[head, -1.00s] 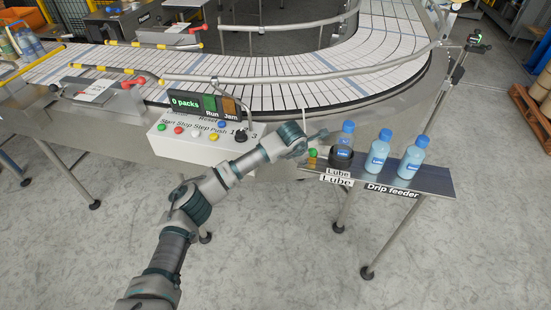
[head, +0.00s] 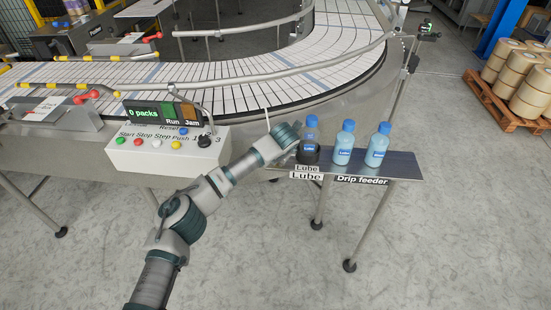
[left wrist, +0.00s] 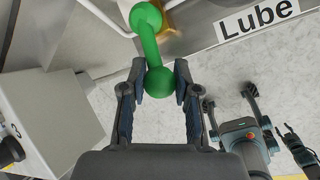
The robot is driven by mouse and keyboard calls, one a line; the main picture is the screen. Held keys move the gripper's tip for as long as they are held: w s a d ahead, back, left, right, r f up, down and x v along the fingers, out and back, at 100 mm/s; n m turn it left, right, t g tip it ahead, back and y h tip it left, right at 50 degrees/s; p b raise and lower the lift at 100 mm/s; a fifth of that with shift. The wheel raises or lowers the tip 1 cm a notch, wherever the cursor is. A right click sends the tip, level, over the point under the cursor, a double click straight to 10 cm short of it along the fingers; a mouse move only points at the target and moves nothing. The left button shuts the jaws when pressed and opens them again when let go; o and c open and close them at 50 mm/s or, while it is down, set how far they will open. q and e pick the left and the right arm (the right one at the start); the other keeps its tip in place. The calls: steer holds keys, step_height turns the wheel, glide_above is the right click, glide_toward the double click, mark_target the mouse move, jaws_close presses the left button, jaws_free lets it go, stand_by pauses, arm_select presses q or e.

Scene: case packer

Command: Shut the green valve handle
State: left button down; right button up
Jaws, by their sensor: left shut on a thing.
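The green valve handle (left wrist: 150,50) shows in the left wrist view as a bar with a ball at each end. Its upper end lies over a brass-coloured part (left wrist: 122,12). My left gripper (left wrist: 160,88) has its fingers on both sides of the lower ball and is shut on it. In the head view my left gripper (head: 285,136) is beside the Lube bottle (head: 310,133), at the left end of the shelf, and hides the handle. What looks like my right gripper (left wrist: 290,132) is small and dark at the right of the left wrist view; its jaws are unclear.
Two more blue bottles (head: 344,143) stand on the drip feeder shelf (head: 400,165), right of the Lube bottle in its dark holder. A control box (head: 150,155) with buttons stands left of my arm. The conveyor (head: 250,80) curves behind. Floor in front of the shelf is clear.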

arm_select(q)
steer(key=shift+w+d+r, duration=0.1)
steer(key=shift+r, duration=0.15)
steer(key=c, duration=1)
jaws_free()
steer(key=shift+o, duration=0.8)
steer(key=shift+w+d+f, duration=0.1)
steer(key=shift+f, duration=0.1)
steer(key=v, duration=1.1)
steer(key=shift+r, duration=0.35)
steer(key=shift+d, duration=0.1)
